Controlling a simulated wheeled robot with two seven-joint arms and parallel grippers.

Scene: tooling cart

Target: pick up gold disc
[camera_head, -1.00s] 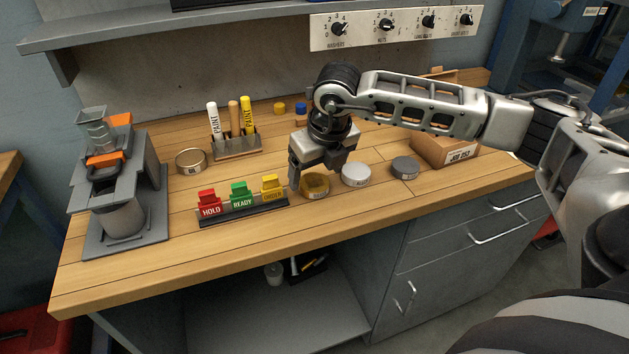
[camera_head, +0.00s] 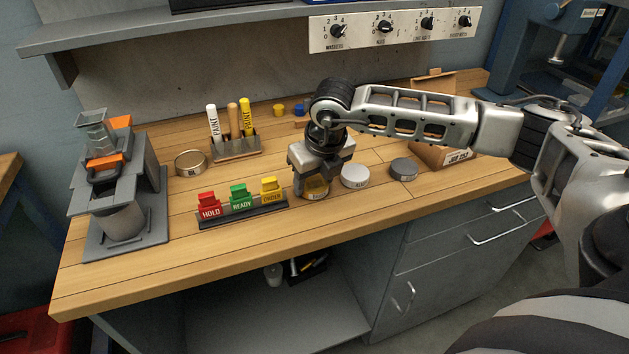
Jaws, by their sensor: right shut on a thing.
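The gold disc (camera_head: 315,189) lies on the wooden bench top, between the sign rack and the silver disc. My right gripper (camera_head: 312,187) points down over it and is shut on it, with a finger at its left side. The gripper hides the back and upper part of the disc. The disc appears still at bench height. My left gripper is not in view.
The silver disc (camera_head: 355,176) is close on the right, with a dark grey disc (camera_head: 404,169) beyond it. The rack (camera_head: 243,217) with red, green and yellow signs is close on the left. A brass ring-like tin (camera_head: 190,162), marker holder (camera_head: 236,149) and cardboard box (camera_head: 435,156) stand farther off.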

